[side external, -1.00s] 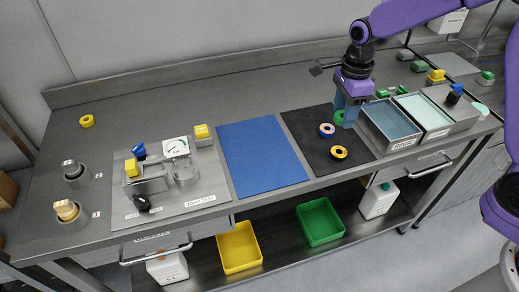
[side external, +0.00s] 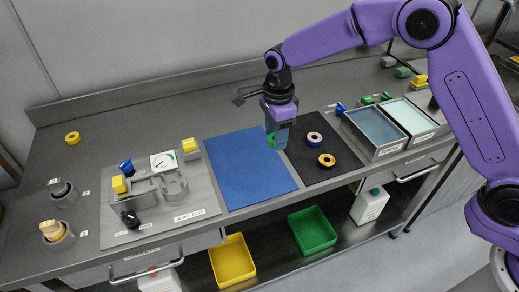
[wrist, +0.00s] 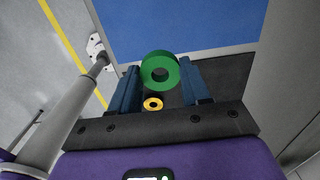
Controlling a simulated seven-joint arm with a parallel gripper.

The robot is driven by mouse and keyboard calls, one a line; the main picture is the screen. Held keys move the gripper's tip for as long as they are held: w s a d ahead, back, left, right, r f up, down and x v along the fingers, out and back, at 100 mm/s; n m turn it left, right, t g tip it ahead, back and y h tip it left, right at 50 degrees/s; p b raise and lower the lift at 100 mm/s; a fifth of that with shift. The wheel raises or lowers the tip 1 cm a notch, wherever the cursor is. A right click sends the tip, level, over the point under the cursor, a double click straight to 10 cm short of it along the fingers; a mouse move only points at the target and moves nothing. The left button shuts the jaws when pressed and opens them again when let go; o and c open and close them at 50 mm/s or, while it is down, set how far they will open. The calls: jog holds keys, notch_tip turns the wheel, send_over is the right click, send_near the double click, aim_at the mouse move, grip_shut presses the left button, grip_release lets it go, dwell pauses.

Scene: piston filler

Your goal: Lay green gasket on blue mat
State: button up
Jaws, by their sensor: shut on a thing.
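My gripper (side external: 278,138) is shut on the green gasket (side external: 271,140), a thick ring. In the wrist view the gasket (wrist: 146,70) sits between the two blue fingers of my gripper (wrist: 160,76). In the side view the fingers are near the border between the blue mat (side external: 248,178) and the black mat (side external: 305,175). The blue mat is bare and also shows in the wrist view (wrist: 210,25), beyond the gasket. The gasket appears held above the surface; its exact height is hard to tell.
A pink ring (side external: 314,138) and a yellow ring (side external: 327,160) lie on the black mat. A test fixture with a gauge (side external: 164,162) stands left of the blue mat. A grey-walled tray (side external: 375,134) stands on the right.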

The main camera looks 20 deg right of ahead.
send_over(260, 158)
notch_tip(260, 158, down, 6)
jog(key=shift+s, duration=0.1)
jog(key=shift+f, duration=1.55)
jog(key=o, duration=1)
jog(key=shift+f, duration=0.1)
notch_tip(260, 158, up, 12)
jog(key=shift+r, duration=0.15)
